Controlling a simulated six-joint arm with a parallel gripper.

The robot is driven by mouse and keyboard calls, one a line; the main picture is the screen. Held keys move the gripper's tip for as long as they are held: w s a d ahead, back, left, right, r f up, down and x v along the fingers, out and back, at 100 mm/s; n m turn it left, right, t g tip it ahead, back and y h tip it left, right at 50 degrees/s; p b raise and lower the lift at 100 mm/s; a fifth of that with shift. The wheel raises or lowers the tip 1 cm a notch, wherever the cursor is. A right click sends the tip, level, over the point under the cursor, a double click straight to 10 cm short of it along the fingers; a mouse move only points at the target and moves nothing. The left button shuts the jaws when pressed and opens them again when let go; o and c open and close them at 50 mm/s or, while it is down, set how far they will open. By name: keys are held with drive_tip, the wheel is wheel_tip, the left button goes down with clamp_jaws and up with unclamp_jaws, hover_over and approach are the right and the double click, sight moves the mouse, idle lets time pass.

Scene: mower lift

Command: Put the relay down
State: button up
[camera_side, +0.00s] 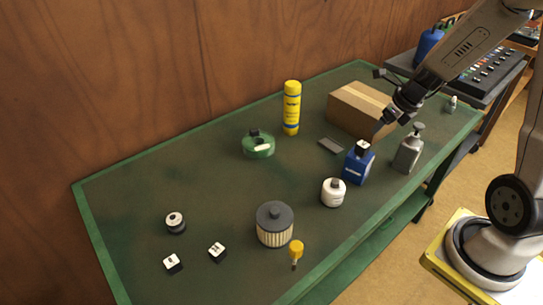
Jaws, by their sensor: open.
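My gripper (378,128) is open, above the table between the cardboard box (345,112) and the blue bottle (358,167). I see nothing clearly held between its fingers, which look small and dark here. Two small black-and-white blocks, one at the front left (173,263) and one just right of it (217,251), sit on the green table (200,195); either could be the relay, but they are too small to tell. Both are far from my gripper.
The table's left middle is clear.

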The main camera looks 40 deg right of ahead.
drive_tip(key=shift+s+r, duration=0.15)
drive_tip(key=shift+r, duration=0.2)
idle(0.5)
drive_tip(key=s+a+m, duration=0.1)
drive_tip(key=a+m, duration=0.5)
drive_tip(key=m, duration=0.6)
drive_tip(key=s+a+m+g, duration=0.1)
drive_tip(key=a+m, duration=0.5)
drive_tip(key=m, duration=0.6)
drive_tip(key=s+a+m, duration=0.2)
drive_tip(key=a+m, duration=0.4)
drive_tip(key=m, duration=0.6)
drive_tip(key=shift+s+f+g, duration=0.25)
drive_tip(key=shift+s+g, duration=0.1)
drive_tip(key=shift+g, duration=0.05)
